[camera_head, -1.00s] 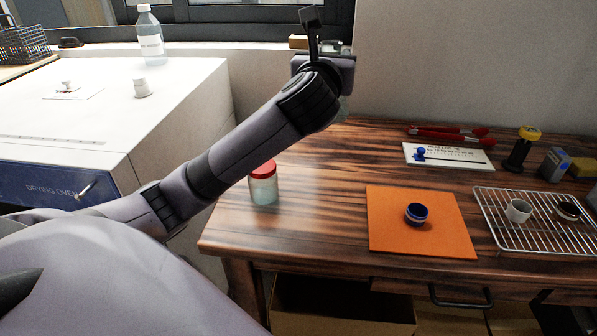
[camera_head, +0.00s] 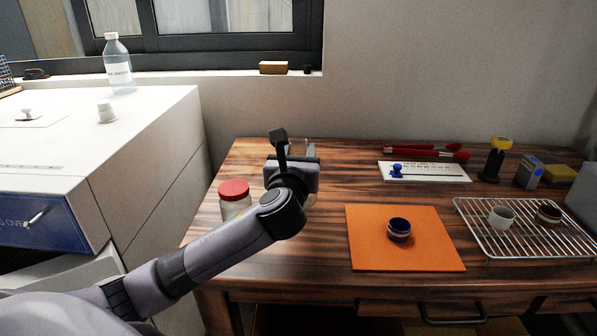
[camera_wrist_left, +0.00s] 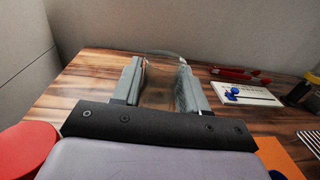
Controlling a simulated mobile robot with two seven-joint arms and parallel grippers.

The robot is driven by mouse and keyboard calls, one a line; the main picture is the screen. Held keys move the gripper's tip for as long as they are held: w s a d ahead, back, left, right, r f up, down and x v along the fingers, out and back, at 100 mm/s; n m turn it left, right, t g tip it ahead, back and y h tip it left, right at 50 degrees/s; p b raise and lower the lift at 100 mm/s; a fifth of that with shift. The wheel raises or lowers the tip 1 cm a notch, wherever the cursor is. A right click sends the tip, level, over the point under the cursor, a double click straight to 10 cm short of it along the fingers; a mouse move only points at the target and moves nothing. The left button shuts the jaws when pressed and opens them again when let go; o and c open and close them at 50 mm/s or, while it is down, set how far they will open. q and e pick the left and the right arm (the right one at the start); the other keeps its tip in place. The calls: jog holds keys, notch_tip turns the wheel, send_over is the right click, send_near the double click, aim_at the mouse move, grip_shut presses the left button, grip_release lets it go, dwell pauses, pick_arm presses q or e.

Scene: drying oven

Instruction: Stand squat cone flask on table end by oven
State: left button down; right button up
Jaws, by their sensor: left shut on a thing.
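My left gripper (camera_head: 298,160) is over the oven-side end of the wooden table (camera_head: 330,180). In the left wrist view my left gripper (camera_wrist_left: 160,85) has its two fingers on either side of a clear glass flask (camera_wrist_left: 161,68) and is shut on it. In the head view the flask is mostly hidden behind the gripper and wrist. I cannot tell whether its base touches the table. The drying oven (camera_head: 150,130) stands to the left of the table. My right gripper is not in view.
A red-lidded jar (camera_head: 234,199) stands close by my left wrist, near the table's left edge. An orange mat (camera_head: 370,255) with a small blue dish (camera_head: 399,229) lies to the right. A wire rack (camera_head: 480,230), white card (camera_head: 430,174) and red tongs (camera_head: 440,153) lie farther right.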

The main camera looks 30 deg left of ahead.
pick_arm(q)
notch_tip(320, 180, down, 4)
jog(key=shift+r+b, duration=0.2)
jog(key=shift+b, duration=0.25)
jog(key=shift+r, duration=0.1)
jog(key=c, duration=0.6)
grip_release()
jog(key=shift+s+d, duration=0.2)
jog(key=shift+s, duration=0.15)
jog(key=p+v, duration=0.1)
jog(key=v, duration=1)
jog(key=shift+s+p, duration=0.15)
jog(key=shift+p, duration=0.2)
